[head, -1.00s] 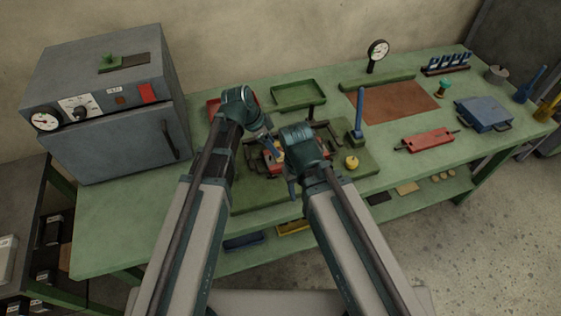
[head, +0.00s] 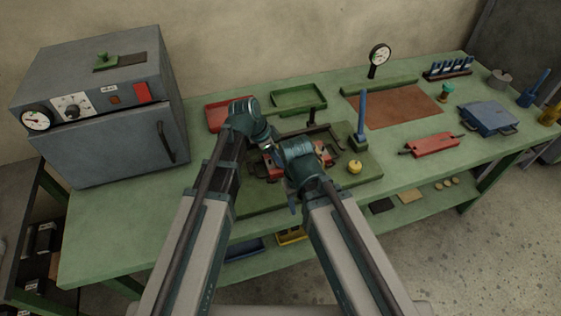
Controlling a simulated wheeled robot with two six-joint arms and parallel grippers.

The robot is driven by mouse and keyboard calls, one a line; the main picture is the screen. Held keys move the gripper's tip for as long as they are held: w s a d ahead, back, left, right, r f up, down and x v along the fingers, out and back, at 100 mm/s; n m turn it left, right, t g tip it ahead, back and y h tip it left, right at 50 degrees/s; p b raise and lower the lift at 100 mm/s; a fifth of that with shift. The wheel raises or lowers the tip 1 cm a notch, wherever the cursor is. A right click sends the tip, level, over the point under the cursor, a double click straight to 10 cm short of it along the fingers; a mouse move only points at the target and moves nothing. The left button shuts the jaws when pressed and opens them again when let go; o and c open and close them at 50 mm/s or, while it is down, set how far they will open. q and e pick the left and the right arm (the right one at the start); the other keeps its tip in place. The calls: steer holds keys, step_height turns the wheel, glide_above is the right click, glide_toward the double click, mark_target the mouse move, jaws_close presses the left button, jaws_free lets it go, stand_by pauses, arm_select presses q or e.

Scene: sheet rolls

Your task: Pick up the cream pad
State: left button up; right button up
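A flat cream-tan pad (head: 410,196) lies on the lower shelf, below the bench's front edge, beside a black pad (head: 380,205). My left gripper (head: 270,145) is over the green board in the middle of the bench, close to the red block there. Its fingers are small and partly hidden by the wrists. My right wrist is beside it, and it mostly hides the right gripper (head: 292,207). Both grippers are far to the left of the pad. I cannot tell whether either is open or shut.
The green board (head: 365,178) carries a red rolling device (head: 326,158), a blue upright handle (head: 361,115) and a yellow knob (head: 355,167). A grey oven (head: 95,140) stands left. A red tool (head: 433,144) and a blue case (head: 488,118) lie right. The shelf's front is open.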

arm_select(q)
steer(key=shift+f, duration=0.1)
jaws_close()
arm_select(e)
steer(key=shift+f, duration=0.1)
arm_select(q)
steer(key=shift+w+r+p, duration=0.15)
steer(key=shift+r+p, duration=0.6)
steer(key=shift+p, duration=0.05)
arm_select(e)
steer(key=shift+w+r, duration=0.1)
steer(key=shift+r, duration=0.7)
arm_select(q)
step_height(320, 180, up, 8)
steer(key=p, duration=0.8)
steer(key=shift+r, duration=0.25)
arm_select(e)
step_height(320, 180, up, 8)
steer(key=shift+r, duration=0.25)
